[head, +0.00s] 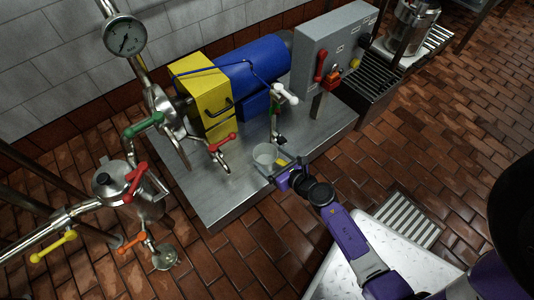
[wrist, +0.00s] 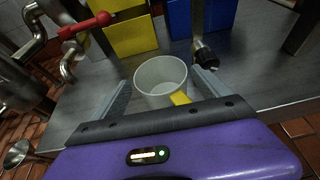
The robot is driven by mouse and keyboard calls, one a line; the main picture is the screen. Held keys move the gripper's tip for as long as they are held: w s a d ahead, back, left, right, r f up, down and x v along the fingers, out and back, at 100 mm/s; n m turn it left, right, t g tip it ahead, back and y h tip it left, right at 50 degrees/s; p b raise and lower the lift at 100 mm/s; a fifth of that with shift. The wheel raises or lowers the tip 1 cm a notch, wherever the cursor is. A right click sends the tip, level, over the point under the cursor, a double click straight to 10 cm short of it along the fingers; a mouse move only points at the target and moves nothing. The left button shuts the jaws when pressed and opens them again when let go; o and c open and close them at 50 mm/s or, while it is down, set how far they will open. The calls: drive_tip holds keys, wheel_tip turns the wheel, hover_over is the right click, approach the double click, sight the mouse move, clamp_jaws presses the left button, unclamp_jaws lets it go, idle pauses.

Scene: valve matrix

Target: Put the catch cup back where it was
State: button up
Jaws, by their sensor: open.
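The catch cup (head: 265,154) is a whitish, see-through cup with a yellow tab. In the wrist view the cup (wrist: 160,76) looks upright, with its open rim facing up and the yellow tab (wrist: 180,98) toward my gripper. My gripper (head: 279,164) is open, with one finger to the left of the cup and one to the right. Small gaps show between the fingers and the cup wall. The cup appears to stand on the grey metal base plate (head: 228,192); its bottom edge is partly hidden by my gripper.
A white-handled valve (head: 285,95) with a downward spout is just behind the cup. A red-handled tap (head: 222,143) is to its left. A yellow block (head: 205,90) and blue motor (head: 250,72) stand behind. A grey control box (head: 335,50) is at the back right.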

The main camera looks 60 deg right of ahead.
drive_tip(key=p+v, duration=0.1)
drive_tip(key=v, duration=0.8)
drive_tip(key=s+a+r+m+y, duration=0.1)
drive_tip(key=s+a+r+m, duration=0.3)
drive_tip(key=r+m, duration=0.4)
drive_tip(key=s+a+r+m+t+y, duration=0.1)
drive_tip(key=s+a+r+m, duration=0.4)
drive_tip(key=m, duration=0.8)
drive_tip(key=s+a+r+m+t+y, duration=0.1)
drive_tip(key=s+a+r+m+y, duration=0.1)
drive_tip(key=s+a+r+m, duration=0.3)
drive_tip(key=a+r+m, duration=0.3)
drive_tip(key=r+m, duration=0.3)
drive_tip(key=shift+r, duration=0.4)
drive_tip(key=shift+a+r, duration=0.1)
drive_tip(key=shift+r, duration=0.05)
wheel_tip(320, 180, up, 34)
drive_tip(key=p, duration=3.4)
